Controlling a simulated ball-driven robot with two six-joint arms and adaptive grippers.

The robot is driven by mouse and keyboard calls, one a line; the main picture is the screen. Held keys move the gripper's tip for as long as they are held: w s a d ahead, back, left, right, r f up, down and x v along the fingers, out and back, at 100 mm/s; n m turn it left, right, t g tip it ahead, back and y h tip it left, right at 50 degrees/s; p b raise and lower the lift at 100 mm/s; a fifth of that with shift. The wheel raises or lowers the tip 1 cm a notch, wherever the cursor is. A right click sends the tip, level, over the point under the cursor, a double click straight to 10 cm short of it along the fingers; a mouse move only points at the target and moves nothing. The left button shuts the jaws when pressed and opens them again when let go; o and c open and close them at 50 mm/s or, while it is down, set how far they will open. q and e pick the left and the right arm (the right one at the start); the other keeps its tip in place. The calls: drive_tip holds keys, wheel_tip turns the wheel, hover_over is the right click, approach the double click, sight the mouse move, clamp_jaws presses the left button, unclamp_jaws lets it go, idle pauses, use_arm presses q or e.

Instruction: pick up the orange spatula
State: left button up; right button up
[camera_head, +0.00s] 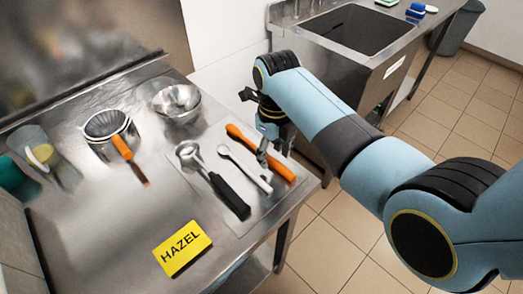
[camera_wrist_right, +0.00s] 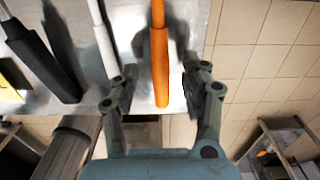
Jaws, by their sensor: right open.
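The orange spatula (camera_head: 240,138) lies on a grey mat near the right edge of the steel counter in the head view. My right gripper (camera_head: 263,155) is above it and hides part of its middle. In the right wrist view, the orange handle (camera_wrist_right: 160,65) runs between the two open fingers of my right gripper (camera_wrist_right: 167,80), with visible gaps on both sides. My left gripper is not in view.
A white-handled tool (camera_head: 245,168) and a black-handled scoop (camera_head: 228,193) lie left of the spatula. A yellow HAZEL sign (camera_head: 182,248), a metal bowl (camera_head: 177,102) and an orange-handled sieve (camera_head: 108,125) are also on the counter. A sink (camera_head: 355,28) stands behind.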

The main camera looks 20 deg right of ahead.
wheel_tip(320, 180, down, 2)
drive_tip(key=shift+f, duration=0.1)
drive_tip(key=shift+c, duration=0.3)
clamp_jaws()
drive_tip(key=shift+r, duration=0.25)
